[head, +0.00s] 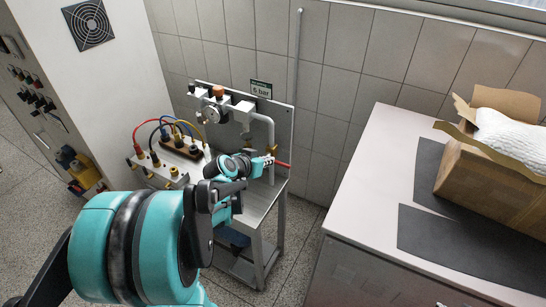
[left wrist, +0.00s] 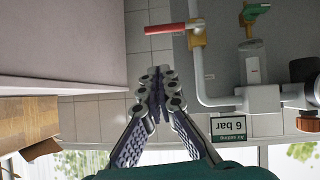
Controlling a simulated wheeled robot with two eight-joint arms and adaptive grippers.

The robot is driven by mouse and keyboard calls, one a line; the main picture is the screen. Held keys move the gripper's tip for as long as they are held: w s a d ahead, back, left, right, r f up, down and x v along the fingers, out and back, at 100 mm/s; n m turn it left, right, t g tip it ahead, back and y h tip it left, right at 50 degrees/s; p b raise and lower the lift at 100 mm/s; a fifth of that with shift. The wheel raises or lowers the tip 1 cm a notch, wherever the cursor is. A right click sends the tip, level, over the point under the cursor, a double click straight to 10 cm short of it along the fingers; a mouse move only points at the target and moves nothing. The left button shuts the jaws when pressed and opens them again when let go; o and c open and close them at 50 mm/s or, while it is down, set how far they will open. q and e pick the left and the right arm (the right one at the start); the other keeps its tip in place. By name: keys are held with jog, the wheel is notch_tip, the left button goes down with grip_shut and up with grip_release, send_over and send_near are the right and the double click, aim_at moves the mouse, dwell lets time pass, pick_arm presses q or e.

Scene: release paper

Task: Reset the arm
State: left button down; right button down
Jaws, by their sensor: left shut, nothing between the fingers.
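My left arm reaches in from the lower left of the head view toward the metal stand with pipes. My left gripper (head: 267,161) is at its end, in front of the stand's back panel. In the left wrist view the fingers (left wrist: 155,78) are together, with nothing between them. A red handle (head: 283,164) on the pipe shows just beyond the gripper; in the left wrist view the red handle (left wrist: 166,29) lies above the fingertips, with a gap in the picture. I cannot tell the true distance. My right gripper is not in view.
The metal stand (head: 262,204) carries pipes and a "6 bar" sign (head: 261,89). Coloured cables (head: 178,127) run left of it. At the right, a table (head: 372,150) holds dark mats (head: 460,246) and an open cardboard box (head: 490,185) with white bagged contents (head: 512,135).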

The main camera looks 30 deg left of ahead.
pick_arm(q)
jog(key=shift+s+r, duration=0.15)
jog(key=shift+s, duration=0.15)
jog(key=s+d+f+m+g+h+b, duration=0.1)
jog(key=s+d+b, duration=0.15)
jog(key=d, duration=0.45)
jog(key=s+d+f+g+b, duration=0.1)
jog(key=s+d, duration=0.2)
jog(key=d, duration=0.5)
jog(key=s+d+f+g+b, duration=0.2)
jog(key=s+d+f, duration=0.2)
jog(key=s, duration=0.7)
jog(key=d, duration=0.2)
jog(key=shift+d+m+y+b, duration=0.3)
jog(key=shift+d+m, duration=0.1)
